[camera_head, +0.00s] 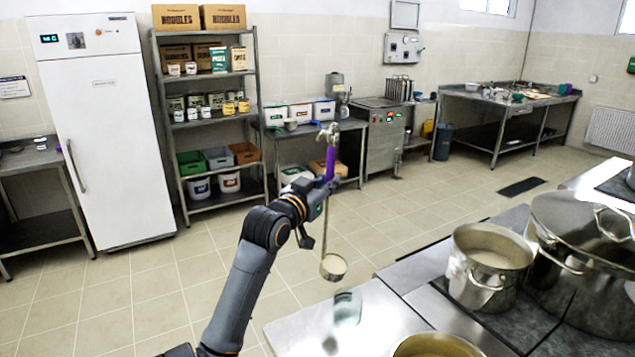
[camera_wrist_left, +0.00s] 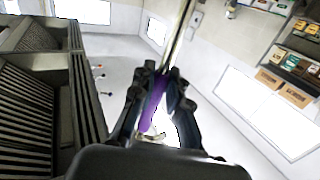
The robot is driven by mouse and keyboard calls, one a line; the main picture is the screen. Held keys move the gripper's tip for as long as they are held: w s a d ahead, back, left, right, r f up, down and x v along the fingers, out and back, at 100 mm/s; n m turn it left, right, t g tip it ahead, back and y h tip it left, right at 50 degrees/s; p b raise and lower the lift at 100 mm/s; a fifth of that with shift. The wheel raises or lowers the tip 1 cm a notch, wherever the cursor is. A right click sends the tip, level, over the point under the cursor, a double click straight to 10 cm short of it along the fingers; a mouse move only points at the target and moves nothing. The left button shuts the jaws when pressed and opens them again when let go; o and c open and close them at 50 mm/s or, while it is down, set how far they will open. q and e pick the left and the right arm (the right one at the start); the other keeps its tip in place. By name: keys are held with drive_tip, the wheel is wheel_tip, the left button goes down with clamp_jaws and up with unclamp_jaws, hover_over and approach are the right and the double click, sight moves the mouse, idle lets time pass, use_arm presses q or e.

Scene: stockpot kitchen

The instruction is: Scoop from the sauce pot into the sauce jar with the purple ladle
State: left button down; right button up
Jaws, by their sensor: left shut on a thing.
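My left gripper (camera_head: 325,188) is shut on the purple handle of the ladle (camera_head: 330,165). The gripper (camera_wrist_left: 160,85) and purple handle (camera_wrist_left: 152,105) also show in the left wrist view. The ladle hangs nearly upright, its steel bowl (camera_head: 333,267) low, with something pale in it. A clear glass jar (camera_head: 347,306) stands on the steel counter, below the bowl in the picture; its contents are hard to make out. A steel pot (camera_head: 487,284) with cream-coloured contents stands to the right. Another pot (camera_head: 437,345) with yellowish contents is cut off at the bottom edge. My right gripper is out of view.
The steel counter (camera_head: 385,312) is bare around the jar. Shelves (camera_head: 210,130), a white fridge (camera_head: 110,140) and side tables stand far back, across open tiled floor (camera_head: 200,275).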

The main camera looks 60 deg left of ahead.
use_arm(q)
drive_tip(key=w+d+f+m+b, duration=0.1)
drive_tip(key=w+d+f+m, duration=0.25)
drive_tip(key=d, duration=0.35)
drive_tip(key=w+d+f+m+b, duration=0.2)
drive_tip(key=w+d+m, duration=0.15)
drive_tip(key=d, duration=0.25)
drive_tip(key=w+d+f+m+b, duration=0.1)
drive_tip(key=w+d+f+m, duration=0.1)
drive_tip(key=d+m, duration=0.35)
drive_tip(key=w+d+f+m+b, duration=0.1)
drive_tip(key=d+f+m+b, duration=0.1)
drive_tip(key=f, duration=0.5)
drive_tip(key=w+d+f+m+b, duration=0.2)
drive_tip(key=d+f+m+b, duration=0.1)
drive_tip(key=d+f, duration=0.3)
wheel_tip(320, 180, down, 2)
drive_tip(key=shift+w+f+m, duration=0.1)
drive_tip(key=shift+w+m, duration=0.05)
drive_tip(key=shift+m, duration=0.6)
idle(0.4)
idle(1.4)
